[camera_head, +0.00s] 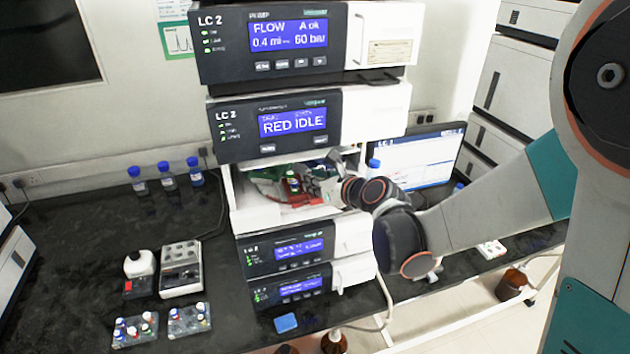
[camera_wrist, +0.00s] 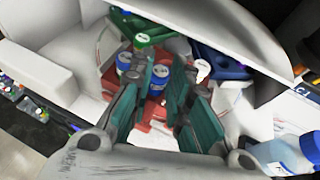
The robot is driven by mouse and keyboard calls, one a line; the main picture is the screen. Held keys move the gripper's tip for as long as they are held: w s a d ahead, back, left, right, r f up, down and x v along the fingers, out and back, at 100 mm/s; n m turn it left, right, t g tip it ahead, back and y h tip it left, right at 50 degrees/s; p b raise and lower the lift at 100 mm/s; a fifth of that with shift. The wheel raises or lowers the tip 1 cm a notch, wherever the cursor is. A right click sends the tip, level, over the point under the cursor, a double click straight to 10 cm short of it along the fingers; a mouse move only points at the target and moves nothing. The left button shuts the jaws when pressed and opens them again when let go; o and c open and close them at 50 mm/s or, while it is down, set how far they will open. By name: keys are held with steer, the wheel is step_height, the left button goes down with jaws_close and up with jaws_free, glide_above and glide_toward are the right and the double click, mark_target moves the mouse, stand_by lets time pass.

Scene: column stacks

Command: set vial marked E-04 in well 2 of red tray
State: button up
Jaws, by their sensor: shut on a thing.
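In the wrist view my gripper (camera_wrist: 161,88) has its teal fingers around a blue-capped vial (camera_wrist: 158,77), shut on it. Its marking cannot be read. The red tray (camera_wrist: 152,137) lies beneath and around the fingers, partly hidden by them. I cannot tell whether the held vial touches the tray, nor which well is under it. Another blue-capped vial (camera_wrist: 124,61) and a green-capped vial (camera_wrist: 142,41) stand just beyond the left finger. A white-capped vial (camera_wrist: 203,69) is to the right. In the head view my gripper (camera_head: 318,188) reaches into the open bay of the instrument stack.
Beside the red tray are a green tray (camera_wrist: 158,27) and a blue tray (camera_wrist: 228,67). The bay's pale walls close in around my gripper. LC 2 modules (camera_head: 265,125) sit above and below. Blue-capped bottles (camera_head: 167,178) and two vial racks (camera_head: 188,319) stand on the black bench.

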steer(key=o, duration=0.8)
steer(key=shift+o, duration=0.2)
steer(key=v, duration=1.2)
steer(key=d+r+m+t+h+b, duration=0.3)
steer(key=d+r+m+t+b, duration=0.35)
steer(key=m, duration=0.65)
steer(key=s+d+m+h+b, duration=0.1)
steer(key=s+d+m+h, duration=0.1)
steer(key=d+m+h, duration=0.65)
steer(key=s+d+f+m+g+b, duration=0.45)
steer(key=s+f+m, duration=0.25)
steer(key=f+m, duration=0.5)
steer(key=s+a+f+m+g+y+b, duration=0.2)
steer(key=s+a+f+m+g+y, duration=0.2)
steer(key=s+f+m, duration=0.5)
steer(key=s+a+g, duration=0.2)
steer(key=a, duration=0.1)
steer(key=shift+f, duration=0.4)
